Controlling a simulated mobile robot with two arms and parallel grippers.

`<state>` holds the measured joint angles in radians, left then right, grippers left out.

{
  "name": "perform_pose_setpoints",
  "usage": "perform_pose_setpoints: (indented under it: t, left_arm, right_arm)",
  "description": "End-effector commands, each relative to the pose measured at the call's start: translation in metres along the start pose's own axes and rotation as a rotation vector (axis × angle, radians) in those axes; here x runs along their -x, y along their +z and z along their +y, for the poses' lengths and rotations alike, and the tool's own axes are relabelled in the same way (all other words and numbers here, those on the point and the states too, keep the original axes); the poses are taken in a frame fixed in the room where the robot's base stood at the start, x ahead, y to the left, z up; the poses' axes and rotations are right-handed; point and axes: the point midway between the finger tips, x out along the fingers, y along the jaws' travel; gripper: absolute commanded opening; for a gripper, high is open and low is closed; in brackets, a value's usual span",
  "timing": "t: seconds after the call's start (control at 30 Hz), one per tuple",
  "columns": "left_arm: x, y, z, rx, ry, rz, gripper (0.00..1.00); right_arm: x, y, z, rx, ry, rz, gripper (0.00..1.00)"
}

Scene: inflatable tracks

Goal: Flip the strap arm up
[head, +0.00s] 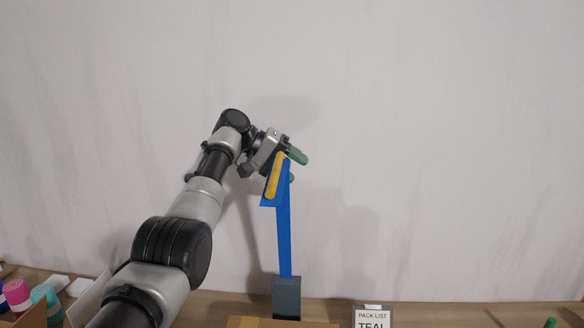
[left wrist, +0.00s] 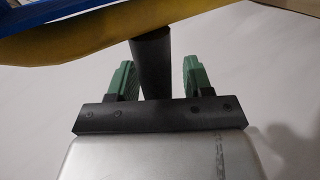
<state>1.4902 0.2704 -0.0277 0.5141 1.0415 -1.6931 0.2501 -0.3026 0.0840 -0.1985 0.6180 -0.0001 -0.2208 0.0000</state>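The strap arm is a yellow bar (head: 274,177) beside a blue plate at the top of a blue post (head: 284,235). The post rises from a dark grey base (head: 286,297), and the bar stands steeply, tilted slightly right. My left gripper (head: 294,167) is at the bar's upper end. In the left wrist view, the yellow bar (left wrist: 95,48) crosses the top, and a dark round handle (left wrist: 152,62) extends from it between my green fingers. The fingers are open around the handle; a gap shows on its right side. My right gripper is out of view.
A pack list sign (head: 372,316) stands right of the base. A cardboard box (head: 280,322) is in front of it. Pink and teal rolls (head: 44,293) lie at the lower left. The wall behind is plain, and the space right of the post is free.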

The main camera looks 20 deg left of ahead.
Motion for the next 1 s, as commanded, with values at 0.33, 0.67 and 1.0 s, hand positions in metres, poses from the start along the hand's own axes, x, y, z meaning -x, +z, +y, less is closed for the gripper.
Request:
perform_pose_setpoints:
  t: [0.33, 0.67, 1.0]
  left_arm:
    - [0.018, -0.001, -0.002, -0.001, 0.0, 0.003, 0.51]
    - [0.084, -0.002, 0.0, 0.001, 0.002, 0.0, 0.51]
    - [0.107, -0.002, -0.001, 0.001, 0.0, -0.002, 0.51]
  right_arm:
    - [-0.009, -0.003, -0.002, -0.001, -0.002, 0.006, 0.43]
    - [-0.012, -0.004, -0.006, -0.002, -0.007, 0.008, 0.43]
    - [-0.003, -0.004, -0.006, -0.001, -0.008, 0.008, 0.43]
